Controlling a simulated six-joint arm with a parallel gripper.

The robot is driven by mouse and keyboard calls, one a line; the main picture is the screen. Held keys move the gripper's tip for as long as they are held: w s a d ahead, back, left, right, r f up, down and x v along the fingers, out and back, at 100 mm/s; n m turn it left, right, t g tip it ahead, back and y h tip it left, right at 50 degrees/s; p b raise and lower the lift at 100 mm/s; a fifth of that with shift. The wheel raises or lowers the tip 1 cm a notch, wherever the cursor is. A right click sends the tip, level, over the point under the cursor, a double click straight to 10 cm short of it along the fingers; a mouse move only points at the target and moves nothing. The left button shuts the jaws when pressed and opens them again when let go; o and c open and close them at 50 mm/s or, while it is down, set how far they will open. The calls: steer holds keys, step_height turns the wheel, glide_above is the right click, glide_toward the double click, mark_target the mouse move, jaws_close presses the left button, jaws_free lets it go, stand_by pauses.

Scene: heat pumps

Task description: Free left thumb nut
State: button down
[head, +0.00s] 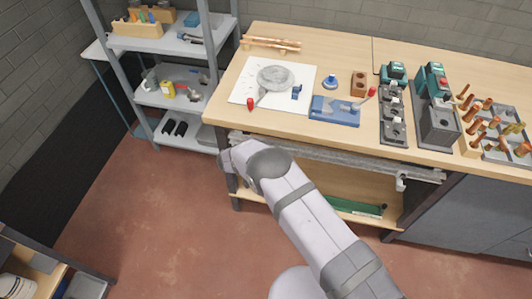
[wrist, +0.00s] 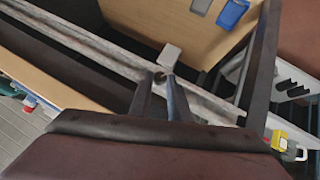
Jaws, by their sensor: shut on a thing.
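The grey rail (head: 330,158) runs along the front edge of the bench, with a light grey clamp-like fitting (head: 402,182) at its right end. My arm covers the rail's left end in the head view, and my gripper is hidden there. In the wrist view my gripper (wrist: 160,80) is at the long rail (wrist: 85,50). Its two narrow dark fingers are closed around a small light grey piece, which I take to be the left thumb nut (wrist: 170,56). The contact between the fingers and the nut is partly hidden.
The bench top (head: 215,108) carries a white sheet (head: 240,92), a blue fixture (head: 335,110), pump units and copper fittings. A grey shelf rack (head: 185,48) stands close on the left. A lower shelf (head: 320,190) lies under the rail. The floor in front is clear.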

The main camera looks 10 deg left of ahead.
steer(key=shift+w+a+f+n+t+h+b, duration=0.15)
steer(key=shift+n+h+b, duration=0.45)
steer(key=shift+b, duration=1.6)
steer(key=shift+s+a+r+n+t+h+b, duration=0.15)
steer(key=shift+h+b, duration=0.75)
steer(key=shift+b, duration=1.25)
steer(key=shift+w+f, duration=0.1)
steer(key=c, duration=1.8)
jaws_free()
steer(key=shift+f, duration=0.1)
steer(key=shift+a, duration=0.1)
steer(key=p+v, duration=0.2)
steer(key=v, duration=0.3)
